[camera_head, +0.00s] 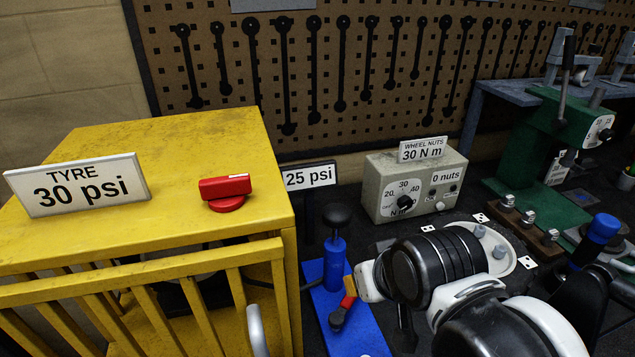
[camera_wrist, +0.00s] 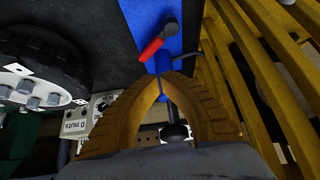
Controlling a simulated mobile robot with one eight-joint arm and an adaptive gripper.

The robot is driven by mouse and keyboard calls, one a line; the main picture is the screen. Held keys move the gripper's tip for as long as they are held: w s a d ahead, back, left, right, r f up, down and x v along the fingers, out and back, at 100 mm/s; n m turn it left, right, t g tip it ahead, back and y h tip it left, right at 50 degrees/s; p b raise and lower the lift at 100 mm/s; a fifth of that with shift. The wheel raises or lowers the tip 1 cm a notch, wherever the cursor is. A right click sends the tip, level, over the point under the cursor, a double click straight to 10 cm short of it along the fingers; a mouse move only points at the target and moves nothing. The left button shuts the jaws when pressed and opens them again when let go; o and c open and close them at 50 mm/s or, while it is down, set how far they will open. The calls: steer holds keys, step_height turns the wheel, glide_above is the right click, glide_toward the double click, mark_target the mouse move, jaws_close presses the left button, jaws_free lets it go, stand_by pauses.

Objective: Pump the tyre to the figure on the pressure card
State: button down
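The pressure card (camera_head: 82,186) on the yellow cage top reads "TYRE 30 psi". The blue pump (camera_head: 334,262) stands upright on a blue base plate (camera_head: 362,338), with a black handle (camera_head: 337,215) on top. A red lever (camera_head: 344,305) with a black end lies low by the pump; it also shows in the wrist view (camera_wrist: 151,49). My gripper (camera_head: 350,284) is just right of the pump, close above the lever. In the wrist view its fingertips (camera_wrist: 164,77) meet, with nothing visible between them. Contact with the pump or lever is unclear.
The yellow slatted cage (camera_head: 180,235) stands close left of the pump, with a red knob (camera_head: 226,190) on top. A grey box (camera_head: 412,187) marked "WHEEL NUTS 30 N m" stands behind my arm. A green press (camera_head: 560,125) is at the right. A pegboard backs the bench.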

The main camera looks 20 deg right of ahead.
steer(key=w+r+g+p, duration=0.3)
steer(key=w+r+p, duration=0.3)
steer(key=r+p, duration=0.7)
step_height(320, 180, up, 9)
steer(key=g+p, duration=0.4)
steer(key=p, duration=0.6)
glide_above(338, 205)
steer(key=shift+s, duration=0.1)
step_height(338, 205, down, 14)
steer(key=shift+f+b, duration=0.1)
steer(key=shift+b, duration=0.55)
